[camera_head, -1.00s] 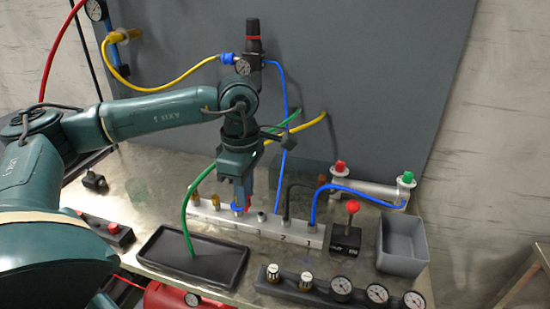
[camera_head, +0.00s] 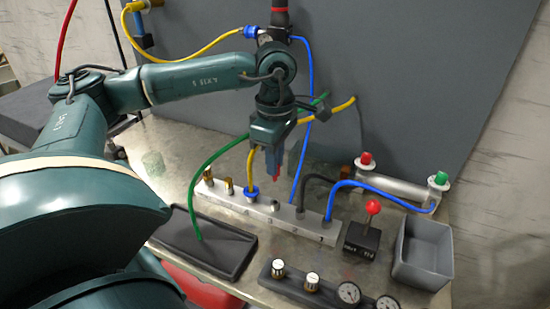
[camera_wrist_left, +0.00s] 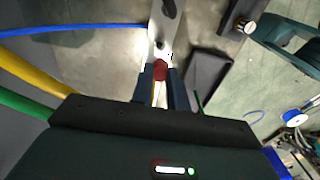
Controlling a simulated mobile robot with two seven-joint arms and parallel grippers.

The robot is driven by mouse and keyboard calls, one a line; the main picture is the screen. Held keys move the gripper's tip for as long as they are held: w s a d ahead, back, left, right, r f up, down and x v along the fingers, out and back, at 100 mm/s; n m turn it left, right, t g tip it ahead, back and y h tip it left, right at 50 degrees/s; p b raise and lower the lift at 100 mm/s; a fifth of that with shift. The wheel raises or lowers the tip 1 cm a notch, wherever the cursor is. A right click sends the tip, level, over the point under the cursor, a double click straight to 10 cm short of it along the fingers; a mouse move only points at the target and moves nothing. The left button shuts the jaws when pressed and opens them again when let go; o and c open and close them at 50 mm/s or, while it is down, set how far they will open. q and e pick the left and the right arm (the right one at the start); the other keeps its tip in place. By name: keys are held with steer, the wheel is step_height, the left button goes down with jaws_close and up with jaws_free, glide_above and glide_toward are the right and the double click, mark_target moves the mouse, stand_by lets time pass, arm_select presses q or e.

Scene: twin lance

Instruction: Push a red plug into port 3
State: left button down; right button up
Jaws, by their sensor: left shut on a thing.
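My left gripper (camera_head: 277,175) is shut on a red plug (camera_head: 275,180), held above the grey port block. In the left wrist view the red plug (camera_wrist_left: 160,70) sits between the two fingertips. The port block (camera_head: 312,229) lies on the metal table. Port 3 (camera_head: 275,205) has a bare, short fitting with no hose. It stands below the plug, with a gap between them. To its left, a blue collar (camera_head: 250,193) with a yellow hose sits in the neighbouring port. To its right, ports 2 and 1 carry a black hose and a blue hose. My right gripper is not in view.
A black tray (camera_head: 225,268) lies in front of the block, with a green hose (camera_head: 203,160) hanging into it. A red-knobbed lever box (camera_head: 362,238), a grey bin (camera_head: 423,262) and a gauge row (camera_head: 312,282) stand at right and front. The grey panel rises behind.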

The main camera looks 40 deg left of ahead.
mark_target(275, 180)
arm_select(q)
step_height(275, 180, down, 4)
steer(key=b, duration=0.2)
steer(key=shift+r+b, duration=0.2)
steer(key=shift+b, duration=0.15)
steer(key=shift+f+b, duration=0.6)
steer(key=shift+f, duration=0.35)
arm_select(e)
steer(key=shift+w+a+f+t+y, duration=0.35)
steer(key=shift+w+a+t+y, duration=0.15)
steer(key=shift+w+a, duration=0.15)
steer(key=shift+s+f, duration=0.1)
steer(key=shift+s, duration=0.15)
arm_select(q)
steer(key=shift+b, duration=0.5)
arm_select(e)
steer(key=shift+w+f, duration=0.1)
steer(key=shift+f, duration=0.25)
arm_select(q)
steer(key=shift+f+b, duration=0.55)
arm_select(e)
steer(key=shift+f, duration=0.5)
